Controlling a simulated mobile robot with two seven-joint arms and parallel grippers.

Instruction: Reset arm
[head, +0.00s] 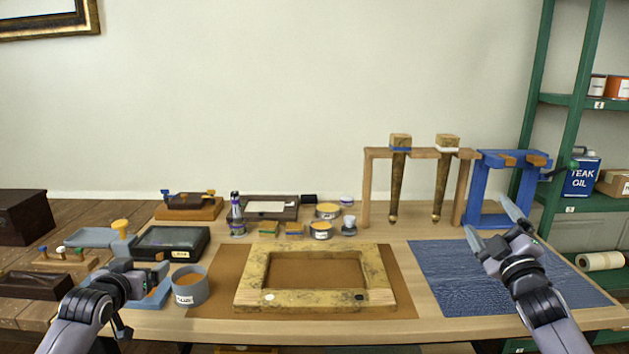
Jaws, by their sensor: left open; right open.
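My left gripper (143,262) is at the lower left, over the left part of the bench. Its fingers are apart, partly hidden against the tools and trays behind, and I see nothing held. My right gripper (493,224) is at the right, above the blue cloth mat (440,262). Its two fingers are spread wide and empty, pointing up and left toward the blue stand (472,190). Both forearms come in from the bottom corners.
A gilt frame (250,270) lies on a brown mat (402,300) at centre. A grey cup (190,287) stands close right of my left gripper. A wooden rack (367,190) holds two tapered legs. Green shelving (565,130) stands right. Small tins sit behind the frame.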

